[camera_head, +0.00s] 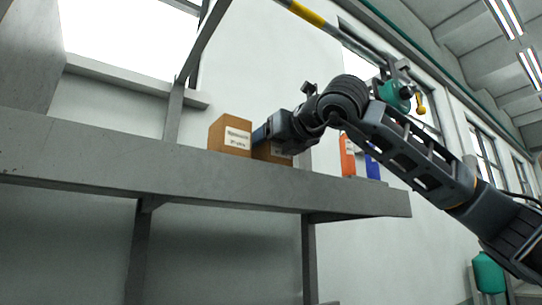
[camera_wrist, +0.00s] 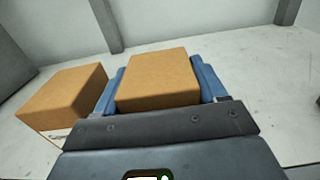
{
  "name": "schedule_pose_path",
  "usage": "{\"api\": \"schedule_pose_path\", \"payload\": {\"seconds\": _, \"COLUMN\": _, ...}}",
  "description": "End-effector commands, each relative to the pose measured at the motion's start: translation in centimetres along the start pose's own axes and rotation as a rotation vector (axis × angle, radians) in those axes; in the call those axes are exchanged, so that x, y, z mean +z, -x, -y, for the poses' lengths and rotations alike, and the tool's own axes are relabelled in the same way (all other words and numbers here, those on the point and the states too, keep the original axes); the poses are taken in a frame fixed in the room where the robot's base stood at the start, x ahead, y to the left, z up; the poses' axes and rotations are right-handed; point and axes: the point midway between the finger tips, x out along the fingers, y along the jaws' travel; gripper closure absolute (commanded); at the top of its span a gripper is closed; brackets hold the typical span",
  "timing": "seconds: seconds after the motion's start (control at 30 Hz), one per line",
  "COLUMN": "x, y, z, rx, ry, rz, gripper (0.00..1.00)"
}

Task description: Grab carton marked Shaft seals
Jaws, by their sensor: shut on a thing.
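My gripper (camera_wrist: 160,77) has its two blue fingers on either side of a brown carton (camera_wrist: 158,82) in the wrist view and is shut on it. In the head view my gripper (camera_head: 263,134) reaches in from the right over the shelf. The held carton (camera_head: 272,153) shows there only in part, with a bit of white label; the rest is behind the gripper. A second brown carton (camera_head: 230,134) stands just left of it, apart from the fingers; it also shows in the wrist view (camera_wrist: 63,97). Its white label is too small to read, so I cannot tell which carton says Shaft seals.
Both cartons are on a grey shelf (camera_head: 90,152) with upright posts and a diagonal brace at the left. An orange bottle (camera_head: 347,156) and a blue item (camera_head: 372,163) stand farther right, close to my arm. The shelf left of the cartons is clear.

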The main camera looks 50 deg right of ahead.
Motion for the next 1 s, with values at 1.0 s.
{"api": "schedule_pose_path", "payload": {"seconds": 1.0, "x": 7.5, "y": 1.9, "z": 5.3, "rx": -0.004, "ry": -0.004, "rz": 0.001, "gripper": 0.71}}
